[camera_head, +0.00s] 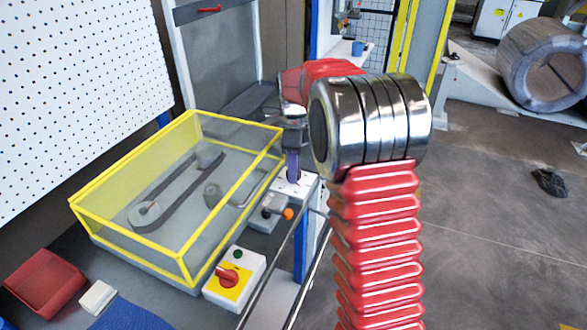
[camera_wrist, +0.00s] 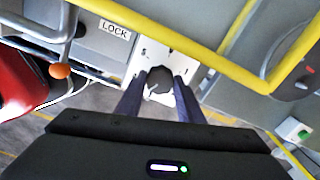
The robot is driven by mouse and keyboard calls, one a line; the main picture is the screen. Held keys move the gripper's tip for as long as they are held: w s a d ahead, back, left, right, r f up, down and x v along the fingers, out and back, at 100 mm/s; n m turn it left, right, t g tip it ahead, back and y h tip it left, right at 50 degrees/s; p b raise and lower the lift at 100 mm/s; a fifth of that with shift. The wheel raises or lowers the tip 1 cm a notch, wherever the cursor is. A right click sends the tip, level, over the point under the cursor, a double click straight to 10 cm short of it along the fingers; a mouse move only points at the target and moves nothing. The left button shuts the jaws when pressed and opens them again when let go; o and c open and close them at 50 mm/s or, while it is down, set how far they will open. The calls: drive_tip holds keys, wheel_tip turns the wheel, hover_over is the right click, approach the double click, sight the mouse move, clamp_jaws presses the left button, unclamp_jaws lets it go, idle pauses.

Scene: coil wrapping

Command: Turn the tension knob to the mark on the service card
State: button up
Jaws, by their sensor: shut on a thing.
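The tension knob (camera_wrist: 160,78) is small and dark and sits on a white plate (camera_wrist: 147,52). The plate has small dark marks, too blurred to read. My gripper (camera_wrist: 160,82) is shut on the knob, with one dark finger on each side. In the head view my gripper (camera_head: 293,163) points down onto the white plate (camera_head: 302,184), and its fingers hide the knob there. Which way the knob points is unclear. I cannot make out a service card in either view.
A yellow-framed clear guard (camera_head: 183,262) stands left of the plate. An orange-tipped lever (camera_head: 288,213) and a box with a red switch (camera_head: 228,276) are close by. A LOCK label (camera_wrist: 115,29) is beside the plate. A red tray (camera_head: 45,282) lies front left. Open floor is on the right.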

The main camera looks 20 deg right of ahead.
drive_tip(key=m, duration=0.6)
drive_tip(key=shift+w+r, duration=0.1)
idle(0.3)
drive_tip(key=o, duration=1)
drive_tip(key=shift+o, duration=0.2)
wheel_tip(320, 180, up, 14)
drive_tip(key=shift+f, duration=0.25)
idle(0.4)
